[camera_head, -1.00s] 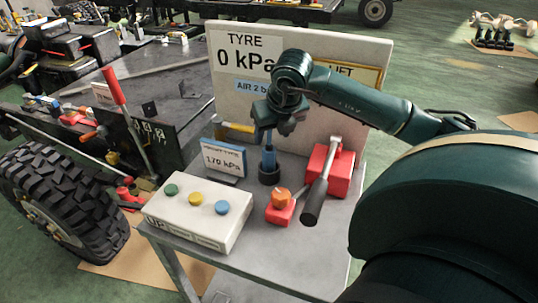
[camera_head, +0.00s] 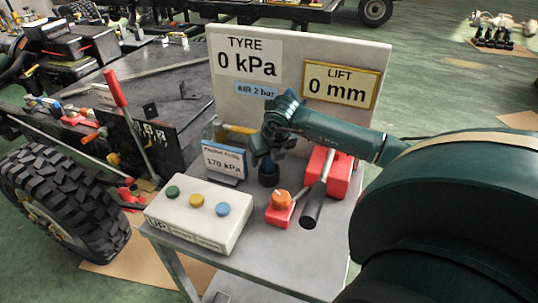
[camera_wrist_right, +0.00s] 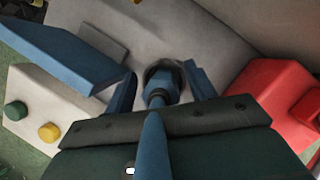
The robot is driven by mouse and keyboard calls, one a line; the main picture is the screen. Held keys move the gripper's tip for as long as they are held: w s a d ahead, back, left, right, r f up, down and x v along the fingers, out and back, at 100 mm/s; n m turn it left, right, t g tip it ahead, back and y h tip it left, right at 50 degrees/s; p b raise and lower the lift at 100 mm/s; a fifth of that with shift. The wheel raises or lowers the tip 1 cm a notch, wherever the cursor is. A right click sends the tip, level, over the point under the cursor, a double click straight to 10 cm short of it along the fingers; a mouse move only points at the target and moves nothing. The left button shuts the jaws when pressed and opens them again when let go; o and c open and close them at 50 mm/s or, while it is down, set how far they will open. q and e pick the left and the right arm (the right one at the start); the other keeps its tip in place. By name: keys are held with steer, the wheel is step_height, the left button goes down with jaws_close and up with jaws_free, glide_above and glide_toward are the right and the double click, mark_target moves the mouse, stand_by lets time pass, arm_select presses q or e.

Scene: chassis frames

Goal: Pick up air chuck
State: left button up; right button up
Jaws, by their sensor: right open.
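The air chuck is a blue upright tool standing in a dark round holder (camera_head: 269,178) on the grey cart top. In the head view my gripper mostly hides it. In the right wrist view the blue air chuck (camera_wrist_right: 154,145) runs up the middle toward the camera, its lower end in the dark holder. My right gripper (camera_head: 263,157) is low over the holder, pointing down. In the right wrist view its two fingers (camera_wrist_right: 160,88) are open, one on each side of the chuck. I cannot tell whether either finger touches it. My left gripper is not in view.
A white box with green, yellow and blue buttons (camera_head: 190,228) stands in front. A 170 kPa sign (camera_head: 224,161) is close left of the gripper. A red block with a lever (camera_head: 340,178) and a red-orange knob (camera_head: 281,200) are right. The display panel (camera_head: 350,42) stands behind.

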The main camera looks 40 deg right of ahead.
steer(key=shift+c, duration=0.3)
steer(key=c, duration=1.1)
steer(key=shift+r, duration=0.1)
